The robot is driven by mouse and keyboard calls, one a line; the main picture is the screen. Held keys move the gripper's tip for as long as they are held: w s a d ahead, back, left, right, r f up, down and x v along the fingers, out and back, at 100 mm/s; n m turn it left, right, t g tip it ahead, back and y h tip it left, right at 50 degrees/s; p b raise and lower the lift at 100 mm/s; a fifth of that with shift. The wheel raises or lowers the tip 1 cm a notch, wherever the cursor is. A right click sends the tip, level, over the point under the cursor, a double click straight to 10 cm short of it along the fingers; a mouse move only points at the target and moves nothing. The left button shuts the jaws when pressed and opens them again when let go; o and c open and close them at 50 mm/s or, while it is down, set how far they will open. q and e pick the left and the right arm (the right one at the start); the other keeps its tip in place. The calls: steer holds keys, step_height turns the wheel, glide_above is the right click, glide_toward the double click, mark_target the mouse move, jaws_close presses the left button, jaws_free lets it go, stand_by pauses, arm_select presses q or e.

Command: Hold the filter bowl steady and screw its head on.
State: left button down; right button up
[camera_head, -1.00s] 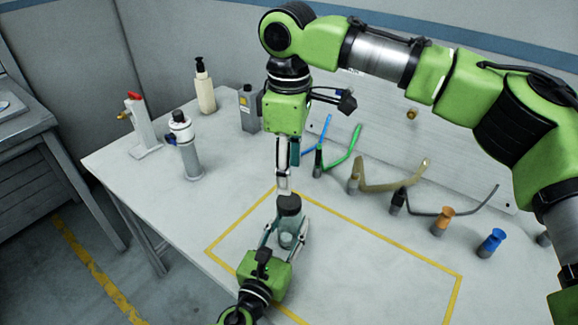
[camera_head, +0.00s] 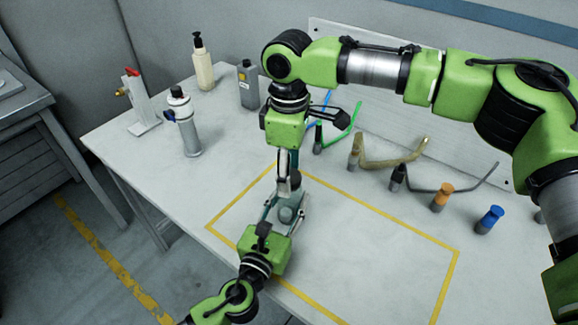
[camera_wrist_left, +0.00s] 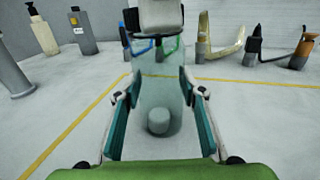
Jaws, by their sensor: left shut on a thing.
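The clear, greenish filter bowl (camera_wrist_left: 160,98) stands upright in the left wrist view, with a pale round piece inside near its bottom. My left gripper (camera_head: 281,213) is shut on it, one finger on each side. The dark filter head (camera_head: 295,180) is at the bowl's top. My right gripper (camera_head: 288,182) points down from above with its fingers at the head. In the left wrist view a pale finger (camera_wrist_left: 160,15) hides much of the head. Whether the right fingers grip it, and how the head meets the bowl's rim, I cannot tell.
A yellow outline (camera_head: 380,229) surrounds the bowl on the bench. Behind are a white-banded cylinder unit (camera_head: 186,125), a red-handled valve stand (camera_head: 138,100), a pump bottle (camera_head: 203,65) and a grey bottle (camera_head: 248,85). Holders with hoses and coloured cups line the right. The outline's right part is clear.

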steer(key=c, duration=1.1)
steer(key=shift+c, duration=0.2)
steer(key=o, duration=1.3)
step_height(320, 180, up, 12)
